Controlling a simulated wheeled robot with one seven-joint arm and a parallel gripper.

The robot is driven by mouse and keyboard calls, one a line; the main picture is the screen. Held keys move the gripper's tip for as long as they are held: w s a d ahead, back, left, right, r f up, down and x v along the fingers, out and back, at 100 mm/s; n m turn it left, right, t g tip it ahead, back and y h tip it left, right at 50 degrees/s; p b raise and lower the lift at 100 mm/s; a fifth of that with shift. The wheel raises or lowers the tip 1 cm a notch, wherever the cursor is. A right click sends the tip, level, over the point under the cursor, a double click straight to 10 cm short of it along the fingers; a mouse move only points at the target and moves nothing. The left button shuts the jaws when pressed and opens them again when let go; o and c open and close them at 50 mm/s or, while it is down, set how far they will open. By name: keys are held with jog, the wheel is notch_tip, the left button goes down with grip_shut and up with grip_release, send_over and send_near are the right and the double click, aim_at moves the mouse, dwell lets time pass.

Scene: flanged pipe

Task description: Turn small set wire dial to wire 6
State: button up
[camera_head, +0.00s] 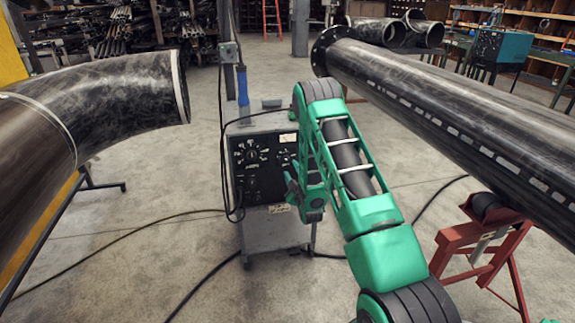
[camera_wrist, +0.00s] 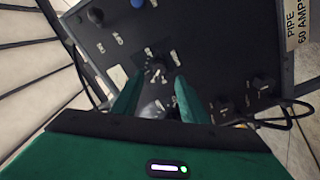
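A welding machine (camera_head: 273,225) stands on the floor with a black front panel of dials. In the head view, a large round dial (camera_head: 251,155) with white marks is at the upper left of the panel. In the wrist view the panel is tilted, and a black knob (camera_wrist: 155,68) with small white labels around it lies just beyond my fingertips. The labels are too small to read, so I cannot tell which dial is the small set wire dial or its setting. My gripper (camera_wrist: 159,78) is open, its two green fingers apart, with no visible grip on the knob. The head view shows it from the side, at the panel's right.
A blue knob (camera_wrist: 137,3) and two black knobs (camera_wrist: 221,110) are elsewhere on the panel. A label plate (camera_wrist: 297,22) reads "PIPE" and "60 AMP". A large elbow pipe (camera_head: 120,90) is at left, and a long flanged pipe (camera_head: 460,110) is at right. Cables cross the floor.

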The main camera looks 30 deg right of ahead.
aim_at(287, 160)
jog(key=x, duration=0.7)
